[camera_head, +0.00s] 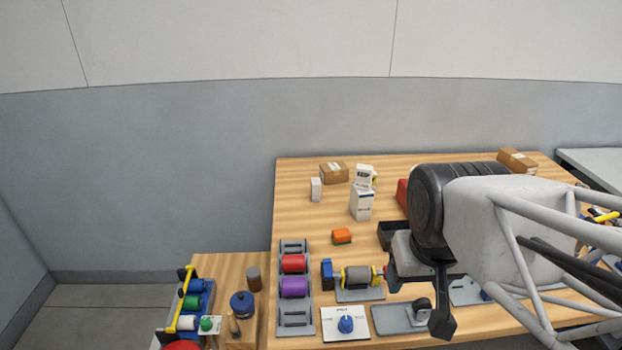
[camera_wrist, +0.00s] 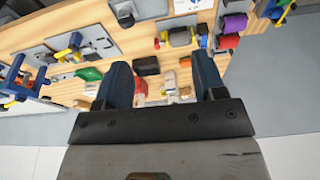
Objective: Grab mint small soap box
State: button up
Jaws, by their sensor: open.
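No box shows a clearly mint colour at this size. A small pale box (camera_head: 316,189) stands alone near the table's back left and could be the soap box, but I cannot tell. Two other white boxes stand to its right, an upper one (camera_head: 364,176) and a larger nearer one (camera_head: 361,204). In the wrist view, pale boxes (camera_wrist: 169,82) show between the finger tips, and a green block (camera_wrist: 88,74) lies left of them. My gripper (camera_wrist: 164,75) is open and empty, its two blue fingers apart above the table. In the head view my arm hides part of the table.
A dial panel (camera_head: 346,323) lies at the front. The back left of the tabletop is mostly clear.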

jog(key=w+a+m+t, duration=0.3)
jog(key=w+m, duration=0.5)
jog(key=w, duration=0.8)
jog(key=m+t+y, duration=0.1)
jog(key=m+t, duration=0.4)
jog(key=m, duration=1.3)
send_over(316, 188)
jog(key=s+d, duration=0.2)
jog(key=s, duration=1.2)
notch_tip(316, 188, down, 11)
jog(key=w+f+m+t, duration=0.1)
jog(key=w+f+m, duration=0.2)
jog(key=w+a+f+m+t, duration=0.1)
jog(key=w+f+m, duration=0.2)
jog(key=w+a+f+m+t, duration=0.1)
jog(key=w+f+m, duration=0.2)
jog(key=f, duration=0.1)
jog(key=shift+w+f+m+h, duration=0.1)
jog(key=shift+w+m+h, duration=0.05)
jog(key=shift+m+h, duration=0.2)
jog(key=shift+x, duration=1.3)
jog(key=shift+w, duration=0.15)
jog(key=shift+x, duration=2.4)
